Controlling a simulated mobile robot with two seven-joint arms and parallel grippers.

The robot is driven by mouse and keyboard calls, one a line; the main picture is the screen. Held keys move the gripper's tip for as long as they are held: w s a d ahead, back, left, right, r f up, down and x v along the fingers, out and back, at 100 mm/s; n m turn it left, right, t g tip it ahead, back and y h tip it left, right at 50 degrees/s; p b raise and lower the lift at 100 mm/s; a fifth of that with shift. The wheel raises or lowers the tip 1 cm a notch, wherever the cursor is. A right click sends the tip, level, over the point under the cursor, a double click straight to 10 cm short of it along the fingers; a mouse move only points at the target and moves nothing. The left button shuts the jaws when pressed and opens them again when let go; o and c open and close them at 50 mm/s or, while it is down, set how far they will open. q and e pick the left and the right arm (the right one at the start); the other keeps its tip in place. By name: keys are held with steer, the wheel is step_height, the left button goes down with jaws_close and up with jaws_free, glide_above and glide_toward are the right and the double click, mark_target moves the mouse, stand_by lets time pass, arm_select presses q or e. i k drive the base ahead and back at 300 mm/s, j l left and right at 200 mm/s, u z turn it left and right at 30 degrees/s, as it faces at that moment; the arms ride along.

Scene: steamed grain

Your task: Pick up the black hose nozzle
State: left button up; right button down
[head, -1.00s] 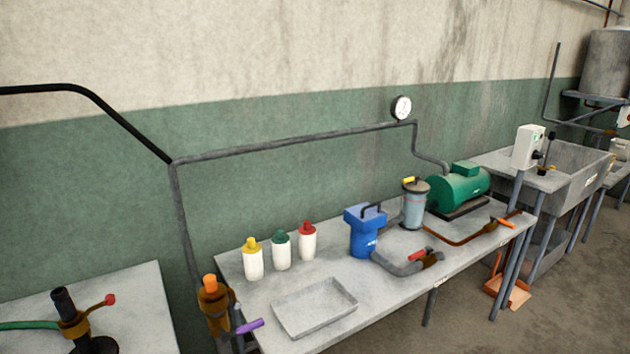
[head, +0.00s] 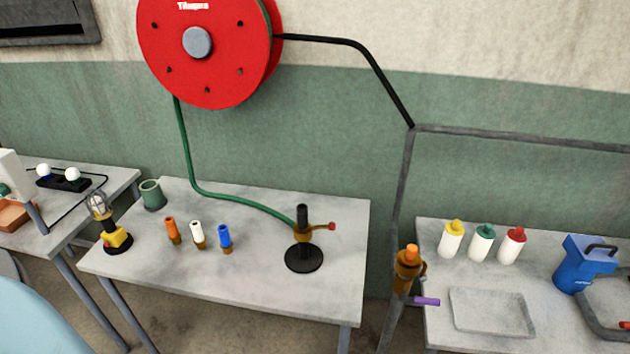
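The black hose nozzle (head: 302,217) stands upright in the head view, toward the right of the left-centre table. It appears seated in a brass fitting with a red-tipped lever (head: 326,226), above a round black base (head: 304,258). A green hose (head: 235,198) runs to this fitting from a red reel (head: 190,70) on the wall. Neither of my grippers shows in the head view.
The grey table (head: 270,290) also bears orange (head: 171,228), white (head: 196,232) and blue (head: 224,236) nozzles, a green cup (head: 152,195) and a caged lamp (head: 100,207). A pipe with an orange-topped valve (head: 408,268) stands between this table and the right bench (head: 430,235).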

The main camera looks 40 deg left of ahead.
mark_target(302, 226)
steer(key=u, duration=1.2)
